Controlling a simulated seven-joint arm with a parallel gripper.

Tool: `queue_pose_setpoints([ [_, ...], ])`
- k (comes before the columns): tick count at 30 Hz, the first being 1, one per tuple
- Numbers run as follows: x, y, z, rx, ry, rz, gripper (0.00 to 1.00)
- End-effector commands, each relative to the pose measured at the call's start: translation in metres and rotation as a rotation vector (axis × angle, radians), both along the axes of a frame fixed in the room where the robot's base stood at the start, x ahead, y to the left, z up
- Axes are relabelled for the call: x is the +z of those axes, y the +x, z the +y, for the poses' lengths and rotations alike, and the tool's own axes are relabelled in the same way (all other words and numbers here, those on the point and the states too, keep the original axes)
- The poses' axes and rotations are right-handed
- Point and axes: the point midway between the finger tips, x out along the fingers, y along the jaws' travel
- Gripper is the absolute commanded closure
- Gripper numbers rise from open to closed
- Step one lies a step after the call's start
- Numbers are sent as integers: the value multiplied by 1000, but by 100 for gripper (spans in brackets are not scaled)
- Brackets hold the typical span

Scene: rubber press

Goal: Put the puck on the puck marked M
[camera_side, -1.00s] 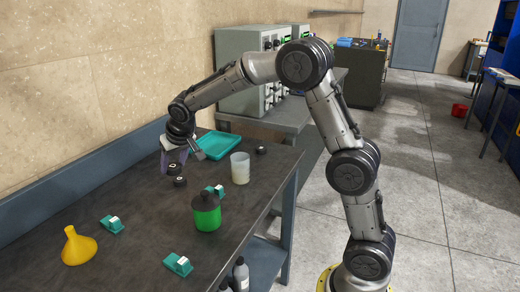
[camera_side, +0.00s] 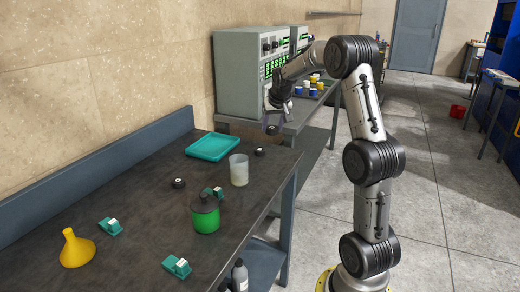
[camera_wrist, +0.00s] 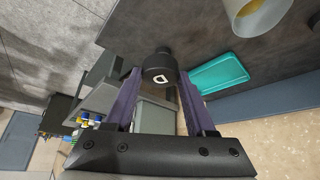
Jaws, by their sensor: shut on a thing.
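My gripper (camera_side: 271,121) is shut on a small black puck (camera_side: 271,130), held in the air beyond the far right corner of the bench. In the wrist view the held puck (camera_wrist: 160,76) sits between the purple fingers and shows a white mark like a D. A second black puck (camera_side: 178,183) lies on the bench left of the green-bodied bottle. A third dark puck (camera_side: 260,151) lies near the far right edge, beyond the translucent beaker. The letters on these two are too small to read in the side view.
On the bench (camera_side: 145,215) stand a teal tray (camera_side: 212,146), a beaker (camera_side: 239,170), a green bottle (camera_side: 206,214) and a yellow funnel (camera_side: 77,248), with several teal blocks (camera_side: 177,266). Grey instrument cabinets (camera_side: 240,85) stand behind my gripper. The bench between tray and funnel is mostly clear.

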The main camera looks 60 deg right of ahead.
Motion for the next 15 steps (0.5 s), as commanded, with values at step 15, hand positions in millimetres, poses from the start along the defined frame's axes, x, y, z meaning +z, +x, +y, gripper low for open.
queue_pose_setpoints([
  [15, -49, 63, -70, -3, 4, 4, 99],
])
